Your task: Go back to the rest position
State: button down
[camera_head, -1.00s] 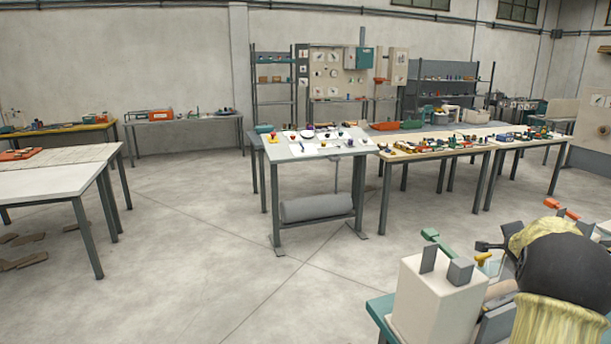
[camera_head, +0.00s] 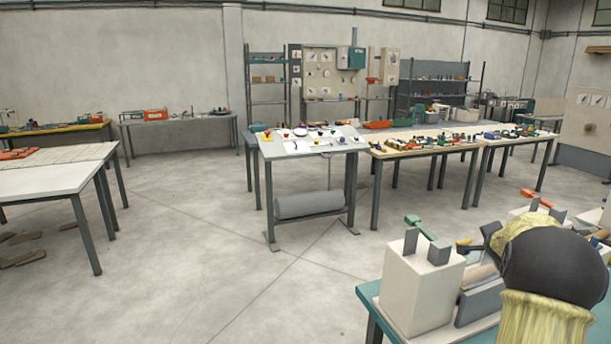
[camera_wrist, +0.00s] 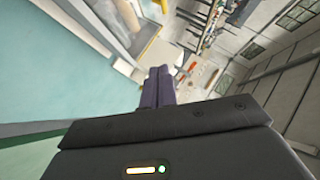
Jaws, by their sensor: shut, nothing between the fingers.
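My gripper (camera_wrist: 158,86) shows in the wrist view as two dark purple-grey fingers pressed together, with nothing between them. It points away over a blurred teal surface on the left and the floor beyond. In the head view my gripper cannot be made out. A black rounded part with yellow ribbed sleeves, which may be my arm, fills the lower right there and hides part of the teal bench (camera_head: 368,298).
A cream block (camera_head: 418,290) with two grey uprights stands on the teal bench. A tilted white worktable (camera_head: 305,148) and a cluttered wooden table (camera_head: 425,148) stand farther back. The floor (camera_head: 190,240) left of the bench is open.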

jog(key=s+a+f+n+g+y, duration=0.1)
jog(key=s+a+n+y, duration=0.15)
jog(key=a, duration=0.55)
jog(key=s+a+f+n+g+y+p, duration=0.1)
jog(key=a+f+n, duration=0.15)
jog(key=a, duration=0.55)
jog(key=s+a+f+n+y, duration=0.1)
jog(key=s+a+n, duration=0.15)
jog(key=a, duration=0.55)
jog(key=s+a+f+n+g+y+p, duration=0.1)
jog(key=s+a+f+n+g, duration=0.1)
jog(key=s+a+n, duration=0.3)
jog(key=s+a+f+n+g+y, duration=0.1)
jog(key=s+a+f+n+g, duration=0.2)
jog(key=s+a, duration=0.9)
jog(key=s+n, duration=0.3)
jog(key=s, duration=0.2)
jog(key=shift+s+p, duration=0.15)
jog(key=shift+p, duration=0.2)
jog(key=shift+y, duration=0.25)
